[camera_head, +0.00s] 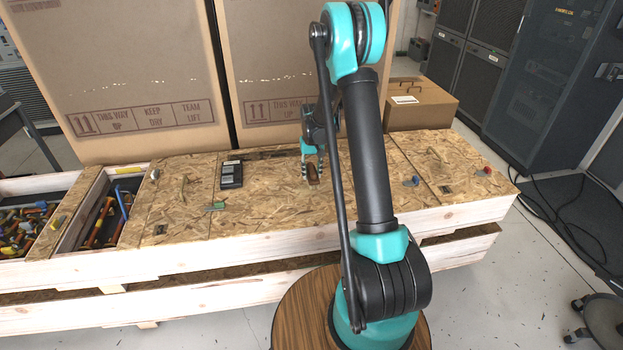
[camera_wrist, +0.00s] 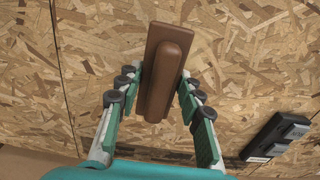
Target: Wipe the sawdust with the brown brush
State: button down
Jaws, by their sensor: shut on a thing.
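The brown brush (camera_head: 313,176) is at the middle of the chipboard top (camera_head: 270,205), in my gripper (camera_head: 312,168). In the wrist view the brush (camera_wrist: 168,60) has a long flat brown back with a raised grip. My gripper's fingers (camera_wrist: 157,88) are shut on the grip from both sides. The brush is at or just above the board; I cannot tell whether it touches. Its underside is hidden. I cannot clearly tell sawdust from the flaky chipboard; a pale tan patch (camera_head: 184,183) left of the brush may be some.
A dark device (camera_head: 231,175) lies left of the brush and shows at lower right in the wrist view (camera_wrist: 275,138). A green item (camera_head: 215,206) and a grey-blue item (camera_head: 413,181) lie on the board. Tall cartons (camera_head: 120,75) stand behind. Tool-filled bins (camera_head: 25,235) are left.

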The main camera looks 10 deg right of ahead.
aim_at(312, 168)
jog(key=shift+r, duration=2.2)
